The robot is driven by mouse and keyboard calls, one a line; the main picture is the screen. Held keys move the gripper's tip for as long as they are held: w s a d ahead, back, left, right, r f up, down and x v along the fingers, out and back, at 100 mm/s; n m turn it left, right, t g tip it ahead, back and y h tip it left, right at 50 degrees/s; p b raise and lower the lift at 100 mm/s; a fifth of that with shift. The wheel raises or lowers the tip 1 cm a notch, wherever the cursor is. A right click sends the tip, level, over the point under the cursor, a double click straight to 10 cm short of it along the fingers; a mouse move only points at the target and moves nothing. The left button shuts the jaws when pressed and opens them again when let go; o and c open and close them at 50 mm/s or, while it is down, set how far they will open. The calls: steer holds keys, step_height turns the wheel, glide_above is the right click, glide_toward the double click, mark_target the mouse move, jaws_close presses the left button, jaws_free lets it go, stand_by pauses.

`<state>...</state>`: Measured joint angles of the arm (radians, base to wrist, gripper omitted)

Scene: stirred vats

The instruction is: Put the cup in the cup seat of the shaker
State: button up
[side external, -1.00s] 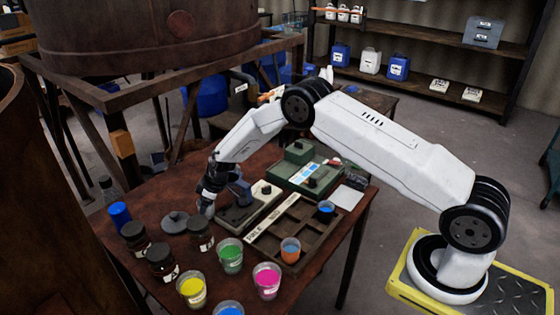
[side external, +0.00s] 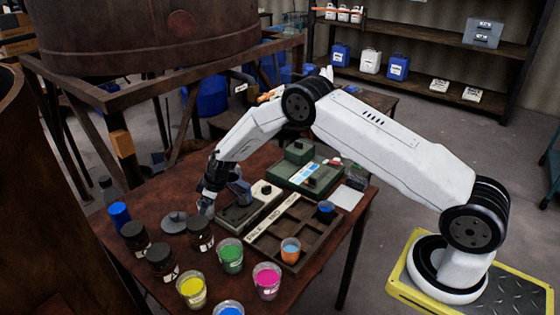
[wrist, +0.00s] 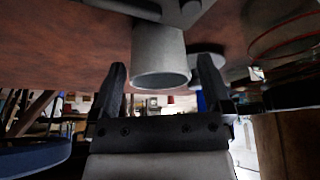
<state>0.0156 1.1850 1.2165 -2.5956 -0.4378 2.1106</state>
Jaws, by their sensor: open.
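A plain grey, hollow cup (wrist: 160,57) shows in the wrist view, its round rim towards my wrist. My gripper (wrist: 162,75) is open, with one dark finger on each side of the cup and a visible gap to each. In the side view my gripper (side external: 206,200) points down at the left end of the shaker (side external: 236,215), a low grey unit with a dark knob. A small pale part of the cup (side external: 206,208) shows below the fingers. The seat is hidden, so I cannot tell whether the cup sits in it.
A grey lid (side external: 174,222) and dark jars (side external: 160,262) stand left of and in front of my gripper. Cups of green (side external: 230,255), yellow (side external: 192,291) and pink (side external: 267,280) liquid stand near the front. A divided tray (side external: 293,232) and green unit (side external: 300,170) lie right of the shaker.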

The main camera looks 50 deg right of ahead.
steer(key=v, duration=1.1)
steer(key=shift+r, duration=0.3)
steer(key=shift+s, duration=0.15)
steer(key=shift+r, duration=0.1)
steer(key=s+r+m+t+h, duration=0.2)
steer(key=s+r+m+t, duration=0.2)
steer(key=s+r, duration=0.4)
steer(key=s+f+m+g, duration=0.1)
steer(key=s+g, duration=0.4)
steer(key=s, duration=1.6)
steer(key=shift+s+d+m+h, duration=0.25)
steer(key=shift+s+m+h, duration=0.1)
steer(key=shift+m, duration=0.35)
